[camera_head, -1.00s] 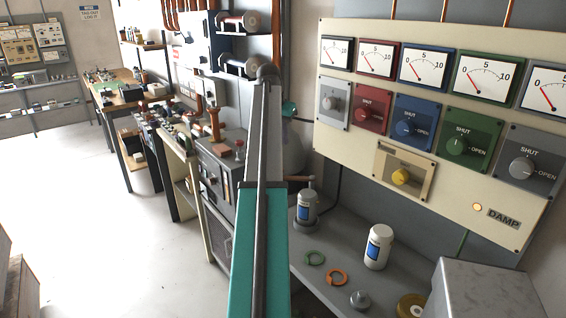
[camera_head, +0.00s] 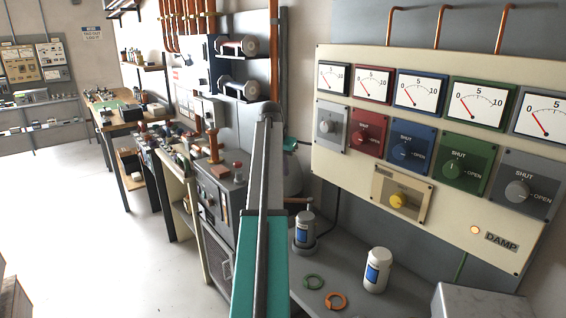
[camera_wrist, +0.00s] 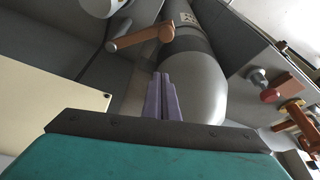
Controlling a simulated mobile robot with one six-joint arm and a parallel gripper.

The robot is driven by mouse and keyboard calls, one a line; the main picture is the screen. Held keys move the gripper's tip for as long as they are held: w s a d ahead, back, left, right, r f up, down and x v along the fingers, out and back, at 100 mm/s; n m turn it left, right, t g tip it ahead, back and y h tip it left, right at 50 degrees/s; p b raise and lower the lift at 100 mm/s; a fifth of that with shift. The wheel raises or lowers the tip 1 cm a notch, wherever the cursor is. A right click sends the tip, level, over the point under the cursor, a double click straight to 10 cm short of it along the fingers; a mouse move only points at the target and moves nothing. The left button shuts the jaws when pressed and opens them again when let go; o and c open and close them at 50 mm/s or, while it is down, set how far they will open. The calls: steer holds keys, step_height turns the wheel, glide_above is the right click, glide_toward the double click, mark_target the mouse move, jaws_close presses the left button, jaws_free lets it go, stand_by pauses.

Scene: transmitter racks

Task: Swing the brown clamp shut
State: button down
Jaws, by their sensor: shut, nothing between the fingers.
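In the wrist view a brown bar-like handle (camera_wrist: 140,38), which looks like the brown clamp, sticks out to the left beside a dark band (camera_wrist: 186,42) on a grey round-ended cylinder (camera_wrist: 203,85). I see no clear contact. In the head view a small brown bar (camera_head: 298,199) shows right of my arm; my fingers are hidden there.
A cream panel (camera_head: 330,170) with gauges and knobs stands at right. A red knob (camera_wrist: 269,95) shows right in the wrist view.

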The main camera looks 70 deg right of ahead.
steer(key=shift+w+a+f+p, duration=0.1)
steer(key=shift+a+f+p, duration=0.3)
steer(key=shift+f, duration=0.5)
steer(key=shift+w+a+f+p, duration=0.1)
steer(key=shift+a+f+p, duration=0.35)
steer(key=shift+f, duration=0.45)
steer(key=shift+w+a+f+p, duration=0.1)
steer(key=shift+a+f+p, duration=0.15)
steer(key=shift+f+p, duration=0.45)
